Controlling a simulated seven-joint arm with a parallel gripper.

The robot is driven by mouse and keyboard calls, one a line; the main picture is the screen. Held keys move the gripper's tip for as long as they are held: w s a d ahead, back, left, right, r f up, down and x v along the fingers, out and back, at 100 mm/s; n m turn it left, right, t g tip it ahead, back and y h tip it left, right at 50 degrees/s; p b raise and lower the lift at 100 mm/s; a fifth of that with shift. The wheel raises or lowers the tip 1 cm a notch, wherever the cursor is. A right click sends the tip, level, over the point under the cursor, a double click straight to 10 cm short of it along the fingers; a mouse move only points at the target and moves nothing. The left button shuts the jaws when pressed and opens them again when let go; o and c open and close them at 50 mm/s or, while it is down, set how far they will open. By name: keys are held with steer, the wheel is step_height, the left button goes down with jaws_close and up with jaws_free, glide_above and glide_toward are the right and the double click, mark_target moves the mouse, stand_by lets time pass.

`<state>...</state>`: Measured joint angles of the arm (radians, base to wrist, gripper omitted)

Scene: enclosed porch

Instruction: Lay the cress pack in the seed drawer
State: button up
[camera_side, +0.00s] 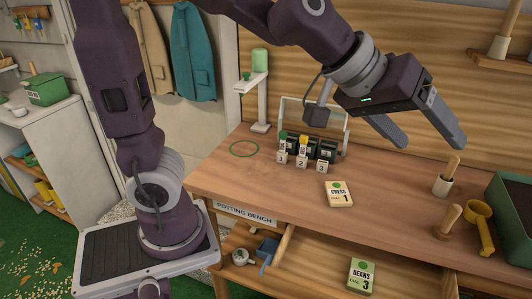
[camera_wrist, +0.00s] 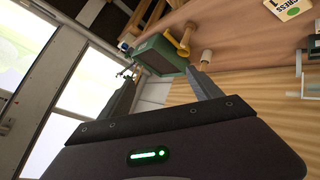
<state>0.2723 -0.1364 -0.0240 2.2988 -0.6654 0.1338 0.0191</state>
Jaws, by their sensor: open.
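The cress pack (camera_side: 339,194), a cream packet with a green patch, "CRESS" and a 1, lies flat on the bench top. Part of it shows at the top right corner of the wrist view (camera_wrist: 289,8). The seed drawer (camera_side: 312,266) appears to be pulled out below the bench's front edge. My gripper (camera_side: 433,142) is open and empty, raised above the bench, to the right of and higher than the cress pack. Both fingers also show in the wrist view (camera_wrist: 161,72).
A rack with numbered tags (camera_side: 303,155) stands behind the cress pack. Wooden-handled tools (camera_side: 446,178), a yellow scoop (camera_side: 480,222) and a green box (camera_side: 512,215) occupy the bench's right. A green ring (camera_side: 244,149) lies at left. The bench around the cress pack is clear.

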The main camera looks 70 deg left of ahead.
steer(key=s+a+f+m+g+y, duration=0.1)
steer(key=s+a+f+y, duration=0.1)
steer(key=s+a, duration=0.4)
steer(key=s+a+f+m+g+y, duration=0.2)
steer(key=s+a, duration=0.4)
steer(key=s, duration=0.9)
steer(key=shift+s+a+f+m+g, duration=0.15)
steer(key=shift+s+f+m+g, duration=0.15)
steer(key=shift+f, duration=0.55)
steer(key=shift+o, duration=0.5)
